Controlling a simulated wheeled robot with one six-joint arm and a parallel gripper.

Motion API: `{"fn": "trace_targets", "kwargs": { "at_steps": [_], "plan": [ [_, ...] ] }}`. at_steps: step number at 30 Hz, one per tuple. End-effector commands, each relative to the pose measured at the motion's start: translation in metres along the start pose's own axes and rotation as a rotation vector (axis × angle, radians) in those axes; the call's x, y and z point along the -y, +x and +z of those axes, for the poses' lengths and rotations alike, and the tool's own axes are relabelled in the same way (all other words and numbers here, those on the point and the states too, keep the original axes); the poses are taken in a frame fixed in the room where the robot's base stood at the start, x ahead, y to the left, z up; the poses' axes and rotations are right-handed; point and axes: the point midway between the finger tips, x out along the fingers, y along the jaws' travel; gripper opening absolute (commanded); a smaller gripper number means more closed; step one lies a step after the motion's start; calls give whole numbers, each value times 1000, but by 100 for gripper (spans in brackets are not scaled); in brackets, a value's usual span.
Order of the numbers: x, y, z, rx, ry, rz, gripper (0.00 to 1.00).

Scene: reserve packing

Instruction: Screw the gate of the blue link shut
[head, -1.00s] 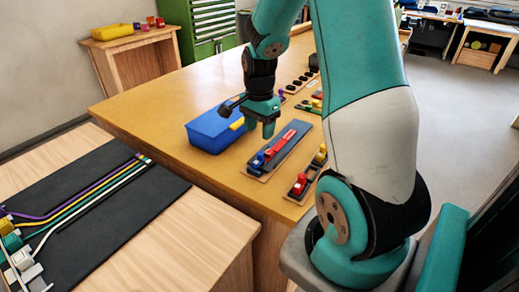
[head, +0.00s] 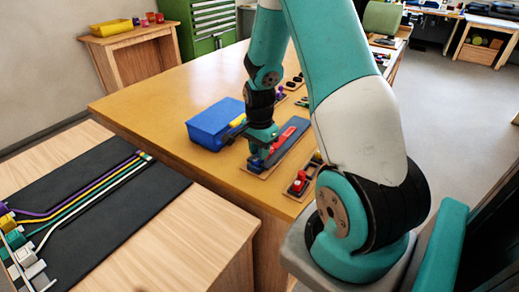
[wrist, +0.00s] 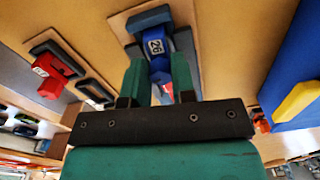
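In the head view the blue piece (head: 255,163) is mostly covered by my gripper (head: 263,150). In the wrist view my gripper (wrist: 160,80) has one teal finger on each side of the blue piece, very close to it. I cannot tell whether the fingers press on it. A red piece (head: 286,136) lies farther along the same strip. The state of the gate is not clear.
A blue bin (head: 212,127) with a yellow part stands just left of the board. A smaller board with a red piece (head: 298,184) sits to the right, near the table edge. The front left of the yellow table (head: 150,110) is clear.

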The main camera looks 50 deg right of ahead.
Motion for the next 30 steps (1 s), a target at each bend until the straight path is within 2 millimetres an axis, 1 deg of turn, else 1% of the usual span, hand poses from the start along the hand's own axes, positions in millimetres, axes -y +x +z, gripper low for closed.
{"fn": "trace_targets", "kwargs": {
  "at_steps": [1, 3, 6, 8, 12, 16, 18, 23, 24, 26, 27, 28, 30],
  "plan": [
    [0, 0, 0, 0, 0, 0, 12],
    [0, 0, 0, 0, 0, 0, 0],
    [0, 0, 0, 0, 6, 0, 0],
    [0, -1, 0, 0, 43, 0, 0],
    [1, 0, 0, 1, 233, 2, 0],
    [2, 0, 0, 0, 372, 1, 0],
    [2, 1, 0, 0, 403, 1, 0],
    [2, 1, 0, 0, 407, 0, 0],
    [2, 1, 0, 0, 407, 0, 25],
    [2, 1, 0, 0, 406, 0, 39],
    [2, 1, 0, 0, 406, 0, 48],
    [2, 1, 0, 0, 405, 0, 50],
    [2, 1, 0, 0, 405, 0, 50]
  ]
}}
